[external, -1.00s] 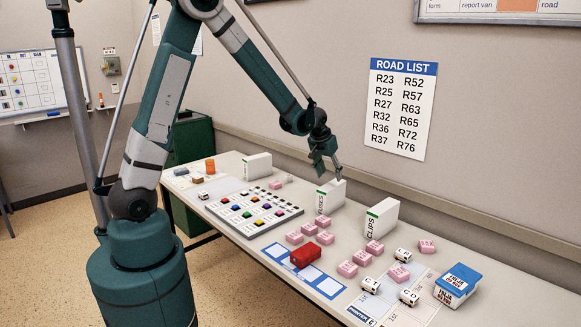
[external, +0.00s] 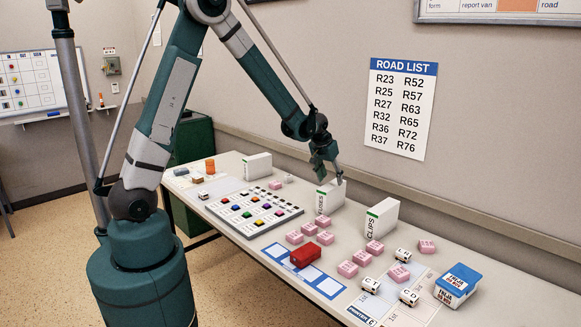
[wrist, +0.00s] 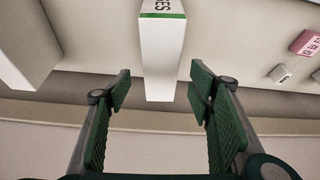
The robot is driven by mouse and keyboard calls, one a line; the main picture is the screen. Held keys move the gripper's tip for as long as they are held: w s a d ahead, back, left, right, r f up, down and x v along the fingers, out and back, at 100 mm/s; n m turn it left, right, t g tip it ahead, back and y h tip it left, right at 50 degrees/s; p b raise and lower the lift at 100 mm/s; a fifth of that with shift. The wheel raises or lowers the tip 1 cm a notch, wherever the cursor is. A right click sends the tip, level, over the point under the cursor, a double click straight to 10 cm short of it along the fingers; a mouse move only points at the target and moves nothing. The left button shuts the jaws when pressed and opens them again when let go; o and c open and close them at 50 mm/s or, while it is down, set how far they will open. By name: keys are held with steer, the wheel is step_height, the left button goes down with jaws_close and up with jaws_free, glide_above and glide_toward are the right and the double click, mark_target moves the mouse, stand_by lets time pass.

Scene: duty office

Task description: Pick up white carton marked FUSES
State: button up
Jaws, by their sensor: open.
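The white carton marked FUSES (external: 331,197) stands upright on the table, with a green band and dark letters on its narrow side. In the wrist view the carton (wrist: 162,55) lies ahead, between the lines of the two fingers, its lettering partly cut off at the top edge. My gripper (external: 327,172) is at the top of the carton in the external view. In the wrist view my gripper (wrist: 160,88) is open, with a finger on each side and nothing held. I cannot tell whether a finger touches the carton.
A white CLIPS carton (external: 381,218) stands to the right and another white carton (external: 257,166) to the left. Several pink blocks (external: 294,237), a red block (external: 305,255) and a button panel (external: 254,209) lie nearby. The wall runs close behind the table.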

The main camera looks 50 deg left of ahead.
mark_target(332, 185)
steer(key=shift+f, duration=0.1)
steer(key=shift+x, duration=2.45)
steer(key=shift+f, duration=0.1)
steer(key=shift+f+b, duration=0.2)
steer(key=shift+b, duration=0.3)
steer(key=shift+c, duration=0.6)
steer(key=c, duration=1.3)
steer(key=shift+r, duration=0.15)
